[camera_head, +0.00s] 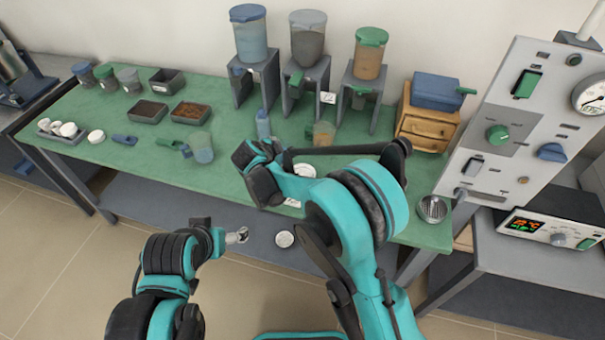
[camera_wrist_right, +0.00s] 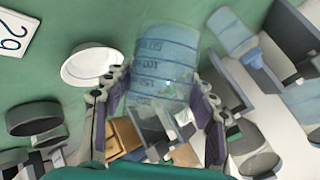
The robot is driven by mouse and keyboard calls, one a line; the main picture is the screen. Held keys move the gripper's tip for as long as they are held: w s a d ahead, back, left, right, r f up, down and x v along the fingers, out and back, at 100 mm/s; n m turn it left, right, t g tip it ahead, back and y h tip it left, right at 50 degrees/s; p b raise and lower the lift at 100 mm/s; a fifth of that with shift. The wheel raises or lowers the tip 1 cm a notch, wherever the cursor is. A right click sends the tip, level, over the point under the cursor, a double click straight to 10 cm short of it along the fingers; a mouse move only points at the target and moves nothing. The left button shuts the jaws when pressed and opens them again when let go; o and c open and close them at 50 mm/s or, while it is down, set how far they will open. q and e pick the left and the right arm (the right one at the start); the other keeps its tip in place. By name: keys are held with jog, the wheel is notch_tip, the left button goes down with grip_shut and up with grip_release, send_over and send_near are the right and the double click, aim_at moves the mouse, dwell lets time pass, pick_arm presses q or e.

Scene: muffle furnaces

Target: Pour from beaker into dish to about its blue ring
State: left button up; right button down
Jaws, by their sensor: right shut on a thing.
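My right gripper (camera_wrist_right: 162,82) is shut on a clear bluish beaker (camera_wrist_right: 168,52) with volume marks. In the head view my own arm hides this hold. A shallow white dish (camera_wrist_right: 92,66) sits on the green table beside the beaker, apart from it in the picture. In the head view the dish (camera_head: 305,170) is partly covered by my right arm. I cannot make out its ring or any liquid in it. The beaker's fill level is unclear. My left gripper (camera_head: 238,236) is low in front of the table; its fingers are too small to read.
Dispensers on stands (camera_head: 257,78) line the back. A wooden drawer unit (camera_head: 424,127) and furnace panel (camera_head: 520,120) bound the right.

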jog(key=shift+d+f+m+y, duration=0.1)
jog(key=shift+f+m+y, duration=0.05)
jog(key=shift+m+y, duration=0.2)
dwell(1.3)
jog(key=shift+y+b, duration=0.35)
jog(key=shift+b, duration=0.05)
jog(key=shift+f, duration=0.1)
dwell(1.0)
dwell(0.4)
jog(key=shift+r+h, duration=0.2)
jog(key=shift+h, duration=0.4)
